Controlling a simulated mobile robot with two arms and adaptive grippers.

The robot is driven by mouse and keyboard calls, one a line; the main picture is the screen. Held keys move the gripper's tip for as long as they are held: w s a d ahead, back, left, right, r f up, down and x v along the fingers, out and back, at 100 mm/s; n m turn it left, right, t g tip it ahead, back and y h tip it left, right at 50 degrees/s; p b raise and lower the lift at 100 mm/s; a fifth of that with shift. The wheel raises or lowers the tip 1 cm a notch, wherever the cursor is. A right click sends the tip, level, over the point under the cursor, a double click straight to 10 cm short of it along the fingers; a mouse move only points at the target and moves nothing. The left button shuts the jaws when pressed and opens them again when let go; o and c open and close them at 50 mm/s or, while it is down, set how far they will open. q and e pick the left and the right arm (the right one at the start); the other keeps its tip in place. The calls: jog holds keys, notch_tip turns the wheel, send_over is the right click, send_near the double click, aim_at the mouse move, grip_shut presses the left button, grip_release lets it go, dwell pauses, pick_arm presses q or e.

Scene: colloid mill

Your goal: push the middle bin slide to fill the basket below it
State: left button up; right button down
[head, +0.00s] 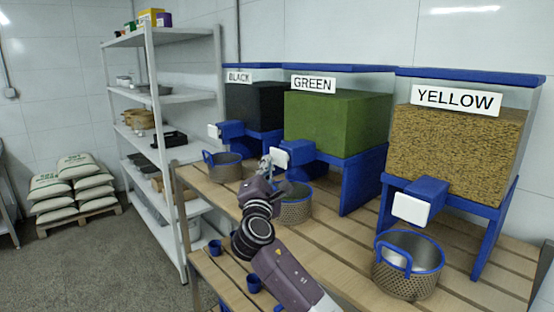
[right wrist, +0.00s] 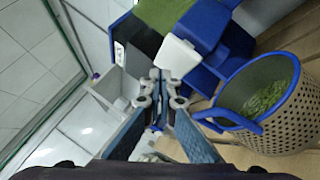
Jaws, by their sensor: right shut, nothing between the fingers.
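The middle bin, labelled GREEN (head: 335,125), holds green material behind a clear wall. Its blue slide with a white front plate (head: 279,157) sticks out below the bin; the white plate also shows in the right wrist view (right wrist: 176,56). The perforated metal basket (head: 296,210) stands under the slide, partly hidden by my right arm. In the right wrist view this basket (right wrist: 285,122) has a blue rim and handle and some green material inside. My right gripper (head: 265,165) is shut and empty, close to the white plate; I cannot tell whether they touch. My left gripper is out of view.
The BLACK bin (head: 254,103) stands left with a basket (head: 224,167) below. The YELLOW bin (head: 460,150) stands right with a basket (head: 407,268) below. Blue cups (head: 254,284) sit on a lower wooden shelf. A metal rack (head: 160,95) stands at the left.

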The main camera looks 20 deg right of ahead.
jog(key=shift+d, duration=0.15)
jog(key=shift+w+d, duration=0.1)
jog(key=shift+d, duration=0.15)
jog(key=shift+w+d, duration=0.2)
jog(key=shift+d, duration=0.3)
jog(key=shift+w+d, duration=0.15)
jog(key=shift+d, duration=0.35)
dwell(1.4)
jog(key=shift+a, duration=0.15)
jog(key=shift+s+a, duration=0.25)
jog(key=shift+a, duration=0.3)
jog(key=shift+s+a, duration=0.25)
jog(key=shift+a, duration=0.3)
jog(key=shift+a, duration=0.15)
jog(key=a, duration=0.1)
jog(key=s+a, duration=0.1)
jog(key=a, duration=0.2)
jog(key=shift+s+a+p, duration=0.3)
jog(key=shift+s, duration=0.05)
